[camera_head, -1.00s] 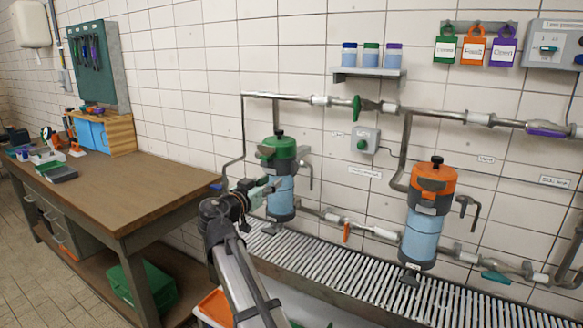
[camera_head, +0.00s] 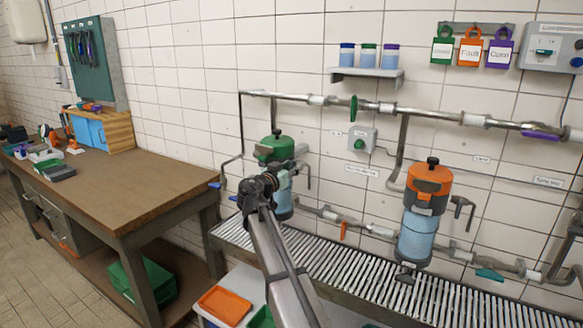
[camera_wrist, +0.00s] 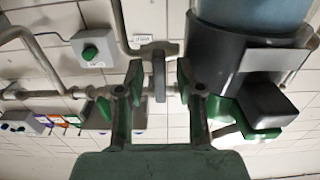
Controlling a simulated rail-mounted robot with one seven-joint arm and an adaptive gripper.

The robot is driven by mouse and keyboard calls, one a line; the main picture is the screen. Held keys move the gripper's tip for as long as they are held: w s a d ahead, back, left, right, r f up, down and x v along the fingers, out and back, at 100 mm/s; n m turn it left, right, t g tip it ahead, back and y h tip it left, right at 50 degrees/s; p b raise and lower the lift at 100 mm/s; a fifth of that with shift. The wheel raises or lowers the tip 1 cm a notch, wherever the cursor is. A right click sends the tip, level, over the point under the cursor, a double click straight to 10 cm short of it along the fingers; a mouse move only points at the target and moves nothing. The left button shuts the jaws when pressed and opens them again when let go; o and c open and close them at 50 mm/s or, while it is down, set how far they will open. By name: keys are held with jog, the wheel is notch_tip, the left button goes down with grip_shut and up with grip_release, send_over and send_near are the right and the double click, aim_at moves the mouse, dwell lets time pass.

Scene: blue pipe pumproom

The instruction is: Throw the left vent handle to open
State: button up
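The left filter housing has a green cap (camera_head: 276,147) and a light blue bowl (camera_head: 283,205), partly hidden behind my arm. Its grey vent handle (camera_head: 308,178) hangs at its right side. The wrist view is upside down and shows this handle as a grey bar (camera_wrist: 160,75) between my two fingers. My gripper (camera_wrist: 158,85) is open, with a green-padded finger on each side of the bar and gaps visible. In the head view my gripper (camera_head: 286,172) is in front of the housing; its fingers are hard to make out. The dark and green cap (camera_wrist: 250,105) is close beside the right finger.
A second housing with an orange cap (camera_head: 428,180) stands to the right with its own grey handle (camera_head: 461,208). A green-button box (camera_head: 361,140) is on the wall. Pipes and a slatted grating (camera_head: 340,265) lie around and below. A workbench (camera_head: 120,190) stands left.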

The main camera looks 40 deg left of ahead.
grip_shut()
jog(key=shift+n+b, duration=0.4)
jog(key=shift+b, duration=0.05)
jog(key=shift+a+f+n+b, duration=0.1)
jog(key=shift+f+n+b, duration=0.05)
jog(key=shift+n+b, duration=0.75)
jog(key=n+b, duration=0.1)
jog(key=n, duration=0.2)
jog(key=shift+n, duration=0.3)
jog(key=n, duration=0.6)
jog(key=shift+a+n, duration=0.15)
jog(key=shift+n, duration=0.15)
jog(key=n+p, duration=0.1)
jog(key=n, duration=0.4)
jog(key=shift+n, duration=0.3)
